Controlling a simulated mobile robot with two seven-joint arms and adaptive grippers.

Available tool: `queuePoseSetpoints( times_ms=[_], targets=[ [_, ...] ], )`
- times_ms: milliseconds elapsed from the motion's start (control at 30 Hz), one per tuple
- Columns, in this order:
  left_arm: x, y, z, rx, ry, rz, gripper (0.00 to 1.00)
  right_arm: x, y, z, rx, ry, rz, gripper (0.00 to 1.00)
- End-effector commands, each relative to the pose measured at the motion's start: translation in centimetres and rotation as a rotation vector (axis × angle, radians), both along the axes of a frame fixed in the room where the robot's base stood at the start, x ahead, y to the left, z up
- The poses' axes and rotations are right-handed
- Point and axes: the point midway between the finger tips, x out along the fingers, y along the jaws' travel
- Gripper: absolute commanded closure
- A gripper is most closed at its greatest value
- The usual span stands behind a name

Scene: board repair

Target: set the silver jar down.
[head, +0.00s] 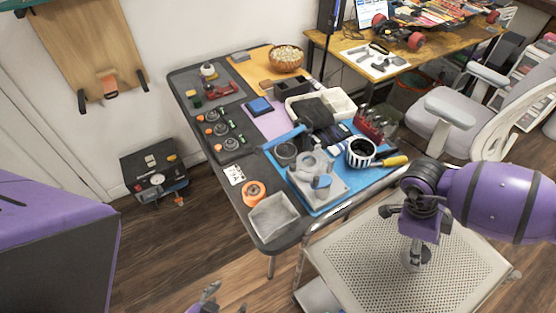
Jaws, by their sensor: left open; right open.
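The silver jar (416,264) shows as a small, shiny round shape low over the perforated cart top (365,275). My wrist partly covers it, and its contact with the cart top is hard to make out. My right gripper (413,248) comes down from the purple arm directly above the jar, open, with its fingers close to it. Whether they touch it is too small to tell. My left gripper (209,295) is open and empty at the bottom edge of the picture, over the wooden floor, well away from the jar.
The dark workbench (260,224) left of the cart holds a blue mat (338,197), a grey bin (273,217), an orange tape roll (254,194) and several tools. A metal rail (310,237) runs along the cart's left side. A grey chair (452,106) stands behind. Most of the cart top is clear.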

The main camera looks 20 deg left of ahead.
Motion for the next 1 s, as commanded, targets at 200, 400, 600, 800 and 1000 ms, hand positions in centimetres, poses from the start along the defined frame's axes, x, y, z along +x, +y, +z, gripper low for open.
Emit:
queuePoseSetpoints(
  times_ms=[200, 400, 600, 800, 1000],
  targets=[
    [0.3, -0.1, 0.1, 0.000, -0.004, -0.004, 0.41, -0.2, -0.8, -1.9, 0.001, 0.001, 0.000, 0.45],
    [0.3, -0.1, 0.1, -0.001, -0.004, -0.005, 0.41, -0.2, -0.8, -2.0, 0.002, 0.000, 0.000, 0.45],
    [0.4, -0.1, 0.2, -0.002, -0.006, -0.004, 0.41, -0.2, -0.7, -1.9, 0.002, 0.000, 0.000, 0.69],
    [0.5, -0.3, 0.3, -0.005, -0.009, -0.001, 0.41, -0.2, -0.7, -1.9, 0.002, 0.000, 0.000, 0.93],
    [0.6, -0.4, 0.3, -0.007, -0.010, 0.002, 0.41, -0.2, -0.7, -2.0, 0.002, 0.001, -0.001, 0.94]
  ],
)
